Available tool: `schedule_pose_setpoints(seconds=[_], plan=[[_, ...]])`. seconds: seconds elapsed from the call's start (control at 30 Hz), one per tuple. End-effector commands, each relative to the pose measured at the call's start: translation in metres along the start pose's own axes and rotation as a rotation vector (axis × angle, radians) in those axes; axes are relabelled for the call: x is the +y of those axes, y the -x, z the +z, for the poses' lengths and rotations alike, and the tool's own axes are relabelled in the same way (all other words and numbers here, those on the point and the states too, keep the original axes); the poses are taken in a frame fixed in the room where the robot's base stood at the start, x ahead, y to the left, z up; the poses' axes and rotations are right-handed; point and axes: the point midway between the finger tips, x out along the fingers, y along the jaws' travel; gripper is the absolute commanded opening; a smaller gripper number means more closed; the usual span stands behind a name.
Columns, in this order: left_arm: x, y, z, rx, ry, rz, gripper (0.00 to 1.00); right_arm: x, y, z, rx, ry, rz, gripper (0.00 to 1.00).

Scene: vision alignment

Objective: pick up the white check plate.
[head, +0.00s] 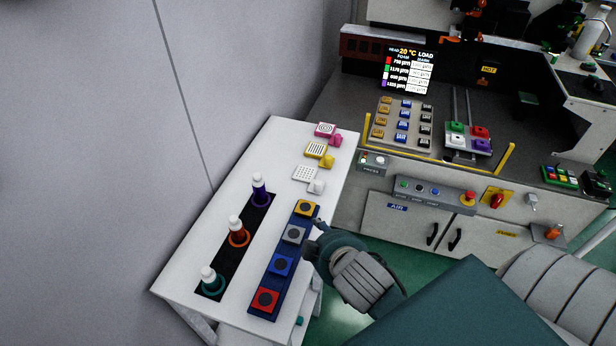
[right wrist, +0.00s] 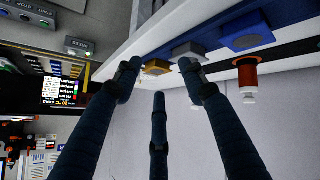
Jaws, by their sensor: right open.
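The white check plate (head: 305,173) lies on the white table (head: 233,200), near its far right part. It has a dotted face and a small white handle block (head: 317,187) at its lower right. My right gripper (head: 314,226) is at the table's right edge, beside the blue rack and nearer than the white plate, not touching it. In the right wrist view its fingers (right wrist: 158,76) are spread with nothing between them. The white plate cannot be made out clearly there. My left gripper is out of view.
A yellow plate (head: 315,150) and pink plate (head: 325,129) lie beyond the white one. A blue rack (head: 290,250) holds coloured blocks; a black strip (head: 222,262) holds several bottles. A wall borders the left; a control bench (head: 430,200) stands right.

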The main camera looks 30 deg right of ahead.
Motion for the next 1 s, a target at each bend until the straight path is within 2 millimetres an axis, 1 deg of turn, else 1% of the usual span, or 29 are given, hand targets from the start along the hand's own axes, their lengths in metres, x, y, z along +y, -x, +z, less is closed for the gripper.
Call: schedule_pose_setpoints(seconds=[0.03,0.07,0.1,0.17,0.2,0.27,0.3,0.37,0.4,0.47,0.5,0.57,0.6,0.67,0.7,0.73,0.77,0.8,0.87,0.9,0.97,1.0], plan=[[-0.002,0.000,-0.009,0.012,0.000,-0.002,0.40,0.015,-0.005,-0.024,0.073,0.040,0.050,0.41],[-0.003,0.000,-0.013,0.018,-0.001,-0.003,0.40,0.024,-0.007,-0.039,0.123,0.067,0.081,0.41],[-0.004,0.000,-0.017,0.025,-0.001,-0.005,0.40,0.035,-0.009,-0.062,0.194,0.107,0.124,0.41],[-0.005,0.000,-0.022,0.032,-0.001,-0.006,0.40,0.053,-0.007,-0.101,0.315,0.184,0.196,0.41],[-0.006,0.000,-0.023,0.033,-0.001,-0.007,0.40,0.063,-0.003,-0.130,0.406,0.247,0.247,0.41],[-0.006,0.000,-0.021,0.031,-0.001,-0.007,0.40,0.073,0.010,-0.178,0.560,0.367,0.326,0.41],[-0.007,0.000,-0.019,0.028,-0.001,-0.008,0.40,0.075,0.022,-0.211,0.672,0.466,0.379,0.41],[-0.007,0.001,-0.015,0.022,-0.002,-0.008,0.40,0.068,0.043,-0.256,0.842,0.640,0.448,0.41],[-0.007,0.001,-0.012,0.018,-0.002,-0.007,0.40,0.057,0.056,-0.279,0.946,0.769,0.483,0.41],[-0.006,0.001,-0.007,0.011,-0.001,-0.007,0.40,0.034,0.072,-0.303,1.087,0.977,0.518,0.41],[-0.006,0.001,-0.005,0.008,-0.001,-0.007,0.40,0.016,0.078,-0.312,1.167,1.125,0.528,0.41],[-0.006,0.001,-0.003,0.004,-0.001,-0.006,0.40,-0.011,0.078,-0.313,1.263,1.364,0.521,0.41],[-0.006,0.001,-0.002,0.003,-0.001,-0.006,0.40,-0.026,0.072,-0.307,1.307,1.529,0.500,0.41],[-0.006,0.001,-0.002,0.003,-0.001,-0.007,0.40,-0.042,0.054,-0.288,1.340,1.784,0.441,0.41],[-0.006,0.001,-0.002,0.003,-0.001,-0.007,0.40,-0.045,0.036,-0.271,1.335,1.956,0.385,0.41],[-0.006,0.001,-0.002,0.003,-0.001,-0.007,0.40,-0.043,0.022,-0.256,1.318,2.081,0.331,0.41],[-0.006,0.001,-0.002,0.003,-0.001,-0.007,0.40,-0.037,0.007,-0.240,1.289,2.200,0.273,0.41],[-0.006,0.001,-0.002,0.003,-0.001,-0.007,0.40,-0.024,-0.013,-0.217,1.235,2.347,0.184,0.41],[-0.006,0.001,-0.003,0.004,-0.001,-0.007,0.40,0.005,-0.040,-0.186,1.126,2.533,0.042,0.41],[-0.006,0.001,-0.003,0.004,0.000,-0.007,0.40,0.028,-0.054,-0.166,1.043,2.632,-0.055,0.41],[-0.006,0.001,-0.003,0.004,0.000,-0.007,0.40,0.063,-0.069,-0.140,0.915,2.743,-0.193,0.41],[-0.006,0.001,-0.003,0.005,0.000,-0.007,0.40,0.086,-0.075,-0.125,0.834,2.794,-0.274,0.41]])
